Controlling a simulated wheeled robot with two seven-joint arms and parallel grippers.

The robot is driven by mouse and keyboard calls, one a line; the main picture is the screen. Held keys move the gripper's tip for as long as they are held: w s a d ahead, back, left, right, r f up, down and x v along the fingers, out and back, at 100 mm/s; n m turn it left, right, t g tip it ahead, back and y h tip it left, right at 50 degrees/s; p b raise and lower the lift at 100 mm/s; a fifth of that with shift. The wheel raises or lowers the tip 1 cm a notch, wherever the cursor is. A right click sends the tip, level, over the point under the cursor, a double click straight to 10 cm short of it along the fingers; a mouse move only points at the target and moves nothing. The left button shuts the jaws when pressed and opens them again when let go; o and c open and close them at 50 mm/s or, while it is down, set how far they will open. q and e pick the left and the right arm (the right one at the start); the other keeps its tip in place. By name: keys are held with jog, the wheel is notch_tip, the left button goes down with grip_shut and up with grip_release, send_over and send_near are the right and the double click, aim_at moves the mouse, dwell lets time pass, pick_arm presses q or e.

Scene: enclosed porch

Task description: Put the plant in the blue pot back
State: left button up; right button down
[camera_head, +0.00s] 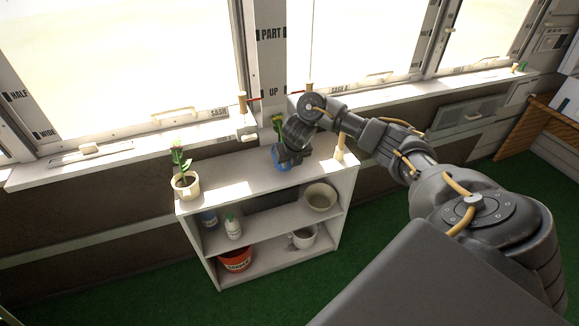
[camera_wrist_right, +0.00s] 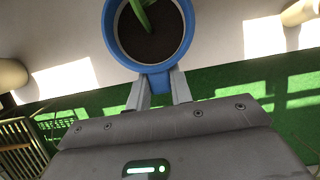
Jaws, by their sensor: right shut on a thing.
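The blue pot (camera_head: 281,165) with a plant (camera_head: 277,122) is at the top of the white shelf unit (camera_head: 240,183), toward its back edge. My right gripper (camera_head: 291,154) comes from the right and partly covers it. In the right wrist view the blue pot (camera_wrist_right: 112,38) shows from above, with dark soil and a green stem. I cannot tell whether the pot's base touches the shelf top. My left gripper is out of view.
A cream pot with a plant (camera_head: 186,186) stands at the shelf top's left end. A pale bottle-like object (camera_head: 340,147) is at its right end. Lower shelves hold a beige bowl (camera_head: 320,197), a white bottle (camera_head: 233,229) and a red bucket (camera_head: 235,260). The windowsill is behind.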

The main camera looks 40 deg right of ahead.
notch_tip(320, 180, down, 3)
jog(key=shift+f+b, duration=0.1)
jog(key=shift+b, duration=1.1)
jog(key=shift+w+d+f, duration=0.1)
jog(key=shift+d+f, duration=0.05)
jog(key=shift+f, duration=0.15)
jog(key=shift+d, duration=0.15)
jog(key=shift+r, duration=0.1)
jog(key=c, duration=1.3)
grip_release()
jog(key=shift+f+b, duration=0.25)
jog(key=shift+b, duration=0.05)
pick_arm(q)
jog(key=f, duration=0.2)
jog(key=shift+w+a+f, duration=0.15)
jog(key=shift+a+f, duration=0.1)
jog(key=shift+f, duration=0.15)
pick_arm(e)
jog(key=shift+o, duration=0.2)
jog(key=shift+r, duration=0.1)
pick_arm(q)
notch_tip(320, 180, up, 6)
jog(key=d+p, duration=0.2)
jog(key=p, duration=0.5)
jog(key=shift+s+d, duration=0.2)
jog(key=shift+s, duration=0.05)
pick_arm(e)
jog(key=v, duration=1.2)
jog(key=shift+a+r, duration=0.25)
jog(key=shift+a, duration=0.05)
